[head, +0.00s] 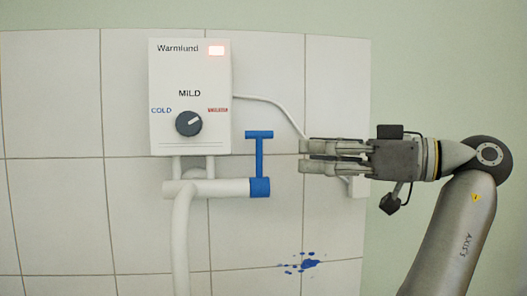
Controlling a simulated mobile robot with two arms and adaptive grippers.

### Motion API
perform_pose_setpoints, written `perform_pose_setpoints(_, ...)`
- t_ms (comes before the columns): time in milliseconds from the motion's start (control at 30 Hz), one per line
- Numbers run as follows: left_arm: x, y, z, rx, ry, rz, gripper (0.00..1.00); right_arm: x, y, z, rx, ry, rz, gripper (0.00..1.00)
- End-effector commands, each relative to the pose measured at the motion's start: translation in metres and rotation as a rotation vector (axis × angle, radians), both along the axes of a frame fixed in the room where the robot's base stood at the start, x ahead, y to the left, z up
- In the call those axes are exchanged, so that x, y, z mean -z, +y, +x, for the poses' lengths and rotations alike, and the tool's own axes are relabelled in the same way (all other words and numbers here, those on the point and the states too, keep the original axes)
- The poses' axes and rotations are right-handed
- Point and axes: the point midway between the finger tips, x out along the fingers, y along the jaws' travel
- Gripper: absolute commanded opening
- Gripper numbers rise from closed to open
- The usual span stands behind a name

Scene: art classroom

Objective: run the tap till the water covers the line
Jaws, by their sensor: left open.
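The tap is a white horizontal pipe (215,188) with a blue collar (260,188) at its right end. A blue T-shaped handle (259,147) stands upright on the collar. My left gripper (304,157) is right of the handle, its fingers pointing left towards it. It is open, with a narrow gap between the fingers and nothing seen in it. In the picture it is apart from the handle. A white pipe (181,245) runs down from the tap and out of the bottom of the view. No water, vessel or line shows.
A white cable (275,103) runs right, behind my gripper. Blue splashes (300,264) mark the tiles (55,215) below.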

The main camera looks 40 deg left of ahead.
Motion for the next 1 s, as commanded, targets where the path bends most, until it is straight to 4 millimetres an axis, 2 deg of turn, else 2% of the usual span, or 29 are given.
perform_pose_setpoints(300,0.002,0.06,-0.019,-0.003,-0.002,-0.002,0.47,-0.016,0.002,0.014,0.003,-0.015,0.001,0.4)
perform_pose_setpoints(500,0.001,0.089,-0.029,-0.002,-0.002,0.001,0.47,-0.023,0.002,0.018,0.003,-0.018,0.002,0.4)
perform_pose_setpoints(700,0.0,0.102,-0.033,0.0,0.0,0.001,0.47,-0.026,0.003,0.02,0.004,-0.02,0.002,0.4)
perform_pose_setpoints(967,0.0,0.103,-0.033,0.0,0.001,0.002,0.47,-0.027,0.003,0.021,0.004,-0.022,0.002,0.4)
perform_pose_setpoints(1000,0.0,0.103,-0.033,0.0,0.0,0.001,0.43,-0.027,0.002,0.021,0.004,-0.022,0.002,0.4)
